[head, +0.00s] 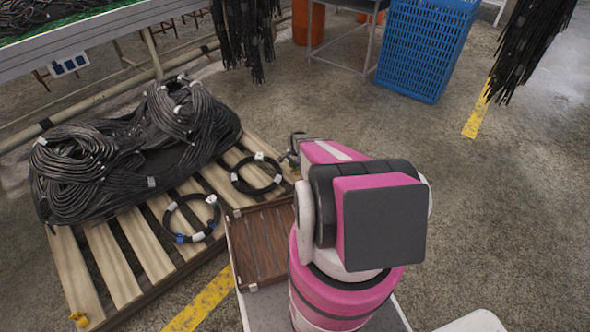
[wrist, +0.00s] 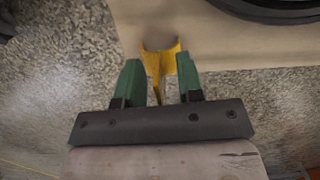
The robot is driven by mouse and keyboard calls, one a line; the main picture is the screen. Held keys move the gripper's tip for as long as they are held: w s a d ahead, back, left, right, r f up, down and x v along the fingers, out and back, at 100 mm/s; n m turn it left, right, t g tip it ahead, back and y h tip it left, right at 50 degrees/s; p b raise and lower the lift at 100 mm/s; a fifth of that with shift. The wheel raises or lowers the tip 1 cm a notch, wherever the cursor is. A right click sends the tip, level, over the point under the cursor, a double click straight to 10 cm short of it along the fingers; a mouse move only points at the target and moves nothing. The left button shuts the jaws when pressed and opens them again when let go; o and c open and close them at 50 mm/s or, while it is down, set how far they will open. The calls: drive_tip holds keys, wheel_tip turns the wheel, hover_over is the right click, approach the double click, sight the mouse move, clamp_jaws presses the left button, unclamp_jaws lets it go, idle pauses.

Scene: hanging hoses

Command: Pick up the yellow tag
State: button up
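In the wrist view a bent yellow tag (wrist: 159,66) lies at the edge of a pale pallet board. My gripper (wrist: 160,80) has its two green fingers apart, one on each side of the tag's lower strip, with gaps between. In the head view my gripper (head: 294,146) is a small dark shape by the pallet's far right corner, partly hidden by my arm. A small yellow tag (head: 79,318) also shows on the pallet's near left corner in the head view. I cannot tell whether the wrist view shows this tag or another.
A wooden pallet (head: 118,268) carries a large pile of black hoses (head: 130,150) and two tied hose rings (head: 191,218). One dark ring (wrist: 270,8) shows in the wrist view. A blue basket (head: 425,50) and hanging hoses stand behind. Floor at the right is clear.

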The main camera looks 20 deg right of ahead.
clamp_jaws()
drive_tip(key=shift+r, duration=0.1)
drive_tip(key=shift+r, duration=0.45)
wheel_tip(320, 180, up, 4)
drive_tip(key=shift+s+f, duration=0.1)
drive_tip(key=shift+f, duration=0.1)
drive_tip(key=s+a+r, duration=0.2)
drive_tip(key=a+r, duration=0.4)
drive_tip(key=a, duration=0.5)
drive_tip(key=shift+s+r, duration=0.2)
drive_tip(key=shift+s, duration=0.2)
drive_tip(key=shift+a, duration=0.1)
